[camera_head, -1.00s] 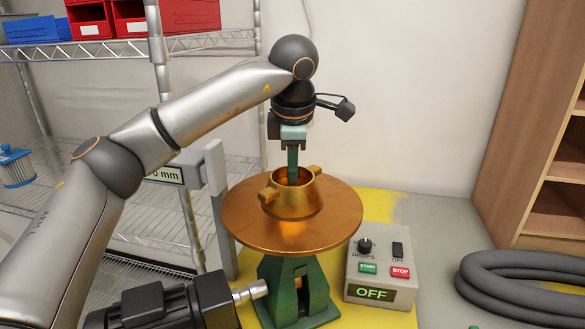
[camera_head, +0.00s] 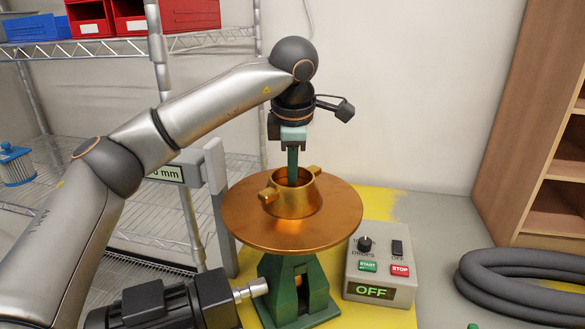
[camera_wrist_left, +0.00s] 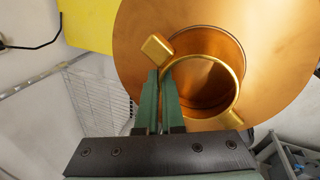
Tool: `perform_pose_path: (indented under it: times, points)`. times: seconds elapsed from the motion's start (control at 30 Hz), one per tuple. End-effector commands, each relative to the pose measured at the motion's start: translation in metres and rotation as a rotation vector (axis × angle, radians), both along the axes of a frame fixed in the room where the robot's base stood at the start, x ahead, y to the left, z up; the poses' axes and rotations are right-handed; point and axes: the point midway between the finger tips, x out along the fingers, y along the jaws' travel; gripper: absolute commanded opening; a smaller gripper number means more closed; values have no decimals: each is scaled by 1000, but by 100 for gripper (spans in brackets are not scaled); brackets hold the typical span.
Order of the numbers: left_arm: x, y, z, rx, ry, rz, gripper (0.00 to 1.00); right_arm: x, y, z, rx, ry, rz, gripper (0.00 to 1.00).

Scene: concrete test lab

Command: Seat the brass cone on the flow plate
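The brass cone (camera_head: 294,200), a gold ring-shaped piece with side lugs, is upright at the middle of the round copper-coloured flow plate (camera_head: 245,225). I cannot tell whether its base is fully down on the plate. My left gripper (camera_head: 292,180) points straight down at the cone's rim. In the left wrist view, its green fingers (camera_wrist_left: 161,80) are close together with the wall of the cone (camera_wrist_left: 235,88) between them, one finger inside and one outside. The plate (camera_wrist_left: 285,55) spreads around the cone there. My right gripper is not in view.
The plate stands on a green pedestal (camera_head: 315,285). A control box (camera_head: 382,268) reading OFF is at its right, and a dark motor (camera_head: 165,305) is at front left. A gauge post (camera_head: 215,190), wire shelving (camera_head: 100,130) and coiled hose (camera_head: 525,290) are around.

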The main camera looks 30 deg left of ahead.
Motion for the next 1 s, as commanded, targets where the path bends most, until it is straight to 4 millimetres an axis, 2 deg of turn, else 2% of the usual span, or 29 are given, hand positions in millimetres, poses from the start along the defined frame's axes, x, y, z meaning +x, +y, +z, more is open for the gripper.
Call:
perform_pose_path:
  times: [0.03,0.1,0.37,0.63,1.0]
  points:
    - [0,0,0,-1,-3,0,0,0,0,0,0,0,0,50]
    - [0,0,1,-1,-3,0,11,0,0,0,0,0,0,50]
    - [0,0,0,0,-1,0,40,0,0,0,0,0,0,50]
    - [0,0,0,0,1,0,40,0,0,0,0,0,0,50]
    - [0,0,22,0,-1,0,40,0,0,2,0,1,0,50]
